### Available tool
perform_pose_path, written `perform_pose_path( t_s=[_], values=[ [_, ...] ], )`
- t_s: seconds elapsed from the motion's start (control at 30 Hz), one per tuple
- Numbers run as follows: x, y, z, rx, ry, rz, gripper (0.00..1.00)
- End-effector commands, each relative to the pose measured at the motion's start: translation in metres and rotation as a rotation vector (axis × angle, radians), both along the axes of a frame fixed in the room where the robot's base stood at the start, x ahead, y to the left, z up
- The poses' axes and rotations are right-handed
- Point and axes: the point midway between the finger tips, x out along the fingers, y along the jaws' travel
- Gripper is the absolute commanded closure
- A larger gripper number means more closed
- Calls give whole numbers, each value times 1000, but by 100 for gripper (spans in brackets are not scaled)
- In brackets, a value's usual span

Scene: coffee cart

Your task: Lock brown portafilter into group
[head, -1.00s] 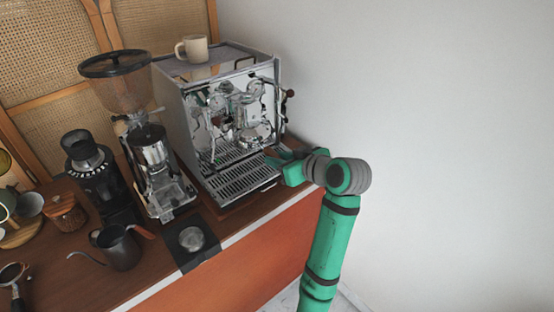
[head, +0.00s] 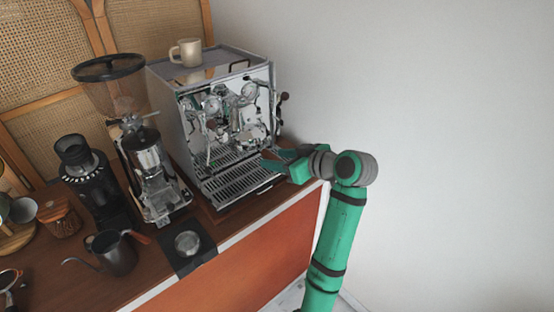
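The espresso machine (head: 165,108) stands on the counter in the head view, its chrome front facing right. Its group (head: 250,137) is above the slotted drip tray (head: 235,184). My gripper (head: 268,160) is low at the right front corner of the machine, below the group and beside the tray. A small reddish-brown patch shows between its green fingers; I cannot tell whether it is a held handle or the wood behind. A portafilter (head: 9,279) lies at the lower left edge, partly cut off. I cannot make out a portafilter in the group.
A grinder (head: 148,160) with a hopper stands left of the machine, with a smaller black grinder (head: 92,182) farther left. A black kettle (head: 115,254) and a tamping mat (head: 199,262) are in front. A mug (head: 187,53) sits on the machine. The white wall is on the right.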

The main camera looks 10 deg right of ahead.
Motion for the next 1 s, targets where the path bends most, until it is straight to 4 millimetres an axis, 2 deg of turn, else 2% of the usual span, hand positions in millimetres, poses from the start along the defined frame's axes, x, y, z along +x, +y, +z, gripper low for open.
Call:
perform_pose_path(
  t_s=[0.33, 0.8, 1.0],
  values=[
    [-7, -6, 3, 0, 1, -1, 54],
    [-65, -51, 37, -1, -1, -1, 54],
    [-77, -59, 44, 0, 1, 0, 54]
  ],
)
